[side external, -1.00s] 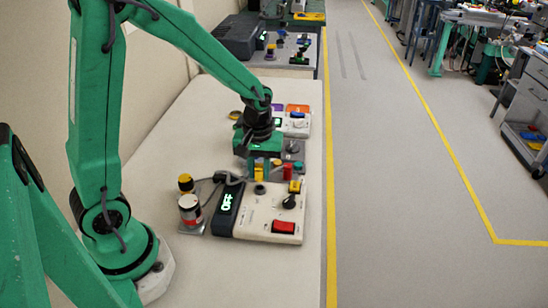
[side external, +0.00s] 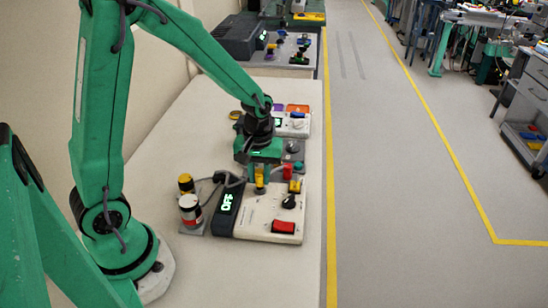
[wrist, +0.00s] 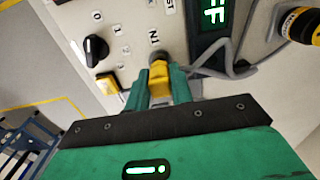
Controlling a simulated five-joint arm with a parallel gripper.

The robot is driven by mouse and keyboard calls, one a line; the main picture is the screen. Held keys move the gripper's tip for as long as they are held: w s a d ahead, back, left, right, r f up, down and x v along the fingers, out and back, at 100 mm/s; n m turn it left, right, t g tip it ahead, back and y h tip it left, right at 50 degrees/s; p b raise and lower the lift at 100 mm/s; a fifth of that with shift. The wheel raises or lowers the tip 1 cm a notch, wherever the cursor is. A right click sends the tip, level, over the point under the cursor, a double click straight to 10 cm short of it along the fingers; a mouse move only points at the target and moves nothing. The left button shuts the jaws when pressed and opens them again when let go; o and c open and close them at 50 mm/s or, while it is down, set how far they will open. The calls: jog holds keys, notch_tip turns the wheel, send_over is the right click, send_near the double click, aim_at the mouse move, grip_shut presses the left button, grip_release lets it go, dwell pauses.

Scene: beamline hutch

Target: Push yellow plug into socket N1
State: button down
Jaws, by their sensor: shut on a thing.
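My gripper (side external: 260,183) is shut on the yellow plug (side external: 260,176), with one green finger on each side of it. In the wrist view the plug (wrist: 160,82) sits between the fingertips, its front end at the grey round socket N1 (wrist: 157,58). The label N1 is printed just beyond this socket. The plug looks lined up with the socket. I cannot tell how deep it sits, as the plug and fingers hide part of the opening. The socket is on the cream control box (side external: 252,216), whose display (side external: 227,203) reads OFF.
The box also carries a black knob (wrist: 96,50), another yellow part (wrist: 108,85) and a red switch (side external: 284,226). The bench front left is clear.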

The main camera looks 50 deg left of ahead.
jog(key=shift+f, duration=0.55)
dwell(0.6)
jog(key=c, duration=1.1)
grip_release()
jog(key=shift+c, duration=0.2)
jog(key=shift+r, duration=0.15)
jog(key=shift+r, duration=3.75)
jog(key=shift+r, duration=0.15)
